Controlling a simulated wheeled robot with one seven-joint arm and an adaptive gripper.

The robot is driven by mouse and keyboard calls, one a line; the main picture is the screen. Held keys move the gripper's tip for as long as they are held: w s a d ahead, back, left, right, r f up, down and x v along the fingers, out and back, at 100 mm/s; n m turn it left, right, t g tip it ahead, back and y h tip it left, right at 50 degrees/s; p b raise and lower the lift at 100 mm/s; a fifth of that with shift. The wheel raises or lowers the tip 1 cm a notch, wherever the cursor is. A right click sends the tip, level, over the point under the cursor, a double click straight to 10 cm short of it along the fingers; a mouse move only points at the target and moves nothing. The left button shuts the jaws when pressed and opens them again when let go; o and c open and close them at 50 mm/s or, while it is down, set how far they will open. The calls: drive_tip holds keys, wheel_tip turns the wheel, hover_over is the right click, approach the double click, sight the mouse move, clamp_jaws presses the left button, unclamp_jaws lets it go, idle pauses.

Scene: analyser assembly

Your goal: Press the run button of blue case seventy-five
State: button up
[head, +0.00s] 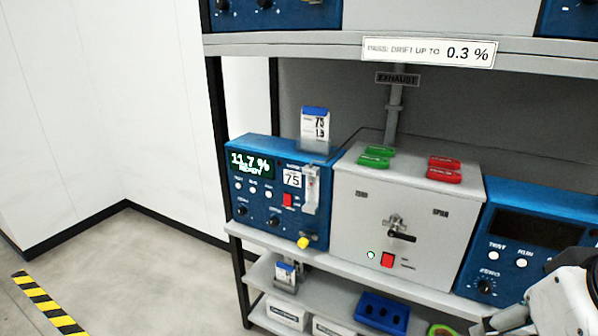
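The blue case seventy-five (290,226) stands at the left end of the middle shelf, with a white label reading 75. Its display (251,163) reads what looks like 11.7 % and READY. Below the display is a row of small white round buttons; the middle one (253,190) seems to be labelled RUN, in very small print. A red switch (287,200) and dark knobs are also on its front. Part of my arm and what looks like my gripper (508,318) show at the lower right, well away from this case. Its fingertips are not clearly visible.
A grey box (350,220) with a black handle, red button and green and red tags stands right of the case. Another blue case (515,275) with a dark display is further right. A yellow knob (303,242) sticks out at the shelf edge. Open floor lies left.

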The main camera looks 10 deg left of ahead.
clamp_jaws()
idle(1.4)
